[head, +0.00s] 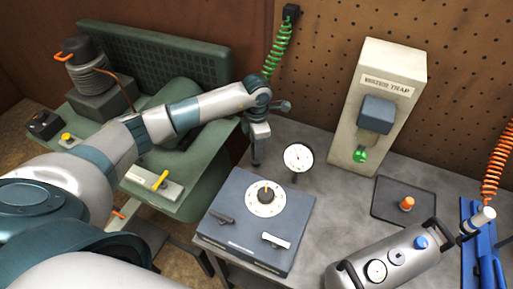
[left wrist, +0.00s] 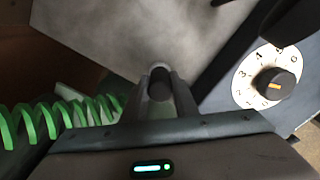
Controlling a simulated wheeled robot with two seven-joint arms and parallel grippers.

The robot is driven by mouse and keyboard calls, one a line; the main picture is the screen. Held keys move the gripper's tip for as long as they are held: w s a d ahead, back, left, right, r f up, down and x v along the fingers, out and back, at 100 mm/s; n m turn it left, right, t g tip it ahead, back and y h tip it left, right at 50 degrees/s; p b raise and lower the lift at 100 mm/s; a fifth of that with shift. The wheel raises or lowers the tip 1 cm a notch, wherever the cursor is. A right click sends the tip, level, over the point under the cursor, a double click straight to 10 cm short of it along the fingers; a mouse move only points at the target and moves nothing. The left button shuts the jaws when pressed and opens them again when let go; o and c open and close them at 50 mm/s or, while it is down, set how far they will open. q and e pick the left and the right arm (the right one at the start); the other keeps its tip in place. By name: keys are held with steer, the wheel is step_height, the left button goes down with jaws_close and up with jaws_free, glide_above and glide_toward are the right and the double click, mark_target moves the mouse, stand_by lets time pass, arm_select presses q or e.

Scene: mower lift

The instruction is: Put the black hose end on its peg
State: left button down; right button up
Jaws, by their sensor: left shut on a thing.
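My left gripper (head: 256,160) points down at the left edge of the grey bench, behind the box with the dial. It also shows in the left wrist view (left wrist: 160,90), where its fingers are shut on a dark, round-ended piece (left wrist: 160,82), apparently the black hose end. The held piece is mostly hidden by the fingers. A green coiled hose (head: 277,50) hangs from a black mount on the pegboard and passes behind my wrist; its coils show in the left wrist view (left wrist: 60,120). I cannot tell which peg belongs to the black end. My right gripper is not in view.
The blue-grey dial box (head: 233,238) and a round gauge (head: 299,158) stand close to my left gripper. The water trap (head: 374,130), a dark mat (head: 386,208) with an orange-topped part, and a grey canister (head: 398,262) stand further right. The green mower (head: 205,165) is left.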

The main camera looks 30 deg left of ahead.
arm_select(q)
steer(key=shift+b, duration=0.3)
stand_by(0.9)
steer(key=shift+f+b, duration=0.55)
stand_by(0.4)
steer(key=c, duration=1.7)
jaws_free()
steer(key=shift+r, duration=0.1)
steer(key=shift+r+p, duration=2.6)
steer(key=shift+r, duration=2.8)
